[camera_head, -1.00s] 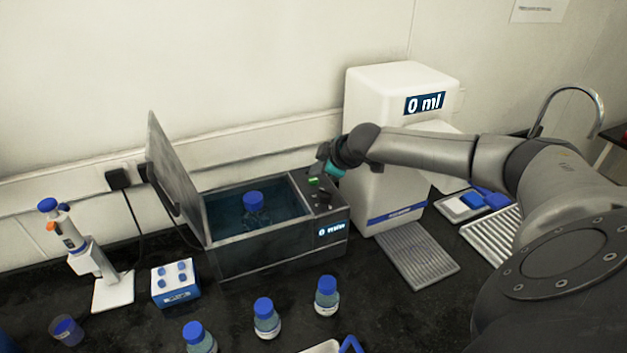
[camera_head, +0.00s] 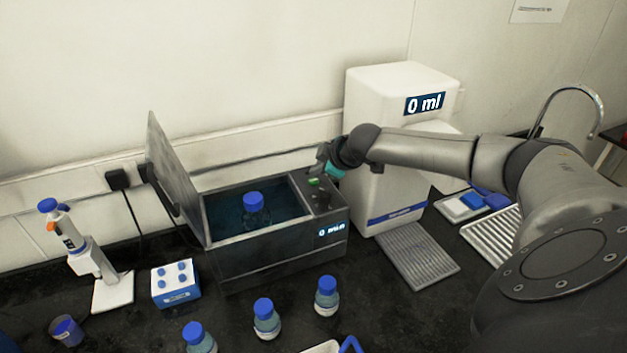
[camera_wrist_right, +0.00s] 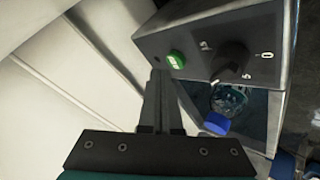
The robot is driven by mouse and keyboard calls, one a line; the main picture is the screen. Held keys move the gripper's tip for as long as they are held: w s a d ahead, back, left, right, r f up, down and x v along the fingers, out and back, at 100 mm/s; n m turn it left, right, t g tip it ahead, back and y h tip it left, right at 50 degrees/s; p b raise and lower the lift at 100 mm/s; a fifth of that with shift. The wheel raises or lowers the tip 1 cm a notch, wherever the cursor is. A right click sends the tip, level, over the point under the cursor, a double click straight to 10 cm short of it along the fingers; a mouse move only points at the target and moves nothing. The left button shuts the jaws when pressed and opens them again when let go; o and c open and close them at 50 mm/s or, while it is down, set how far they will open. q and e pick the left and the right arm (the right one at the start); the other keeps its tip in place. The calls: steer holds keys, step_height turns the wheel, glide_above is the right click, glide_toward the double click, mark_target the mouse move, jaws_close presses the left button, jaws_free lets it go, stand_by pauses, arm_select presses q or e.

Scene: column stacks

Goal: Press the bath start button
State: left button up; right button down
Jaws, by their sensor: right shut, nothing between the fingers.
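The water bath (camera_head: 270,262) stands on the dark bench with its lid (camera_head: 172,175) raised at the left. A blue-capped bottle (camera_head: 256,212) stands in its water. The green start button (camera_head: 313,182) is on the top panel at the bath's right end; it also shows in the right wrist view (camera_wrist_right: 176,60), beside a black dial (camera_wrist_right: 230,60). My right gripper (camera_head: 322,160) is shut and empty, just above and behind the button. In the right wrist view its fingertips (camera_wrist_right: 160,78) are just below and left of the button, and I cannot tell whether they touch the panel. My left gripper is not in view.
A white dispenser (camera_head: 385,100) reading 0 ml stands right of the bath, behind my right arm. Several blue-capped bottles (camera_head: 266,318) stand in front. A blue-and-white rack (camera_head: 176,284) and a pipette stand (camera_head: 112,292) are at the left.

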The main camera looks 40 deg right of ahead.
mark_target(318, 182)
stand_by(0.6)
steer(key=shift+f, duration=0.4)
steer(key=shift+f, duration=0.5)
stand_by(0.7)
steer(key=shift+r+p, duration=0.9)
steer(key=shift+p, duration=0.25)
step_height(318, 182, up, 5)
steer(key=p, duration=0.5)
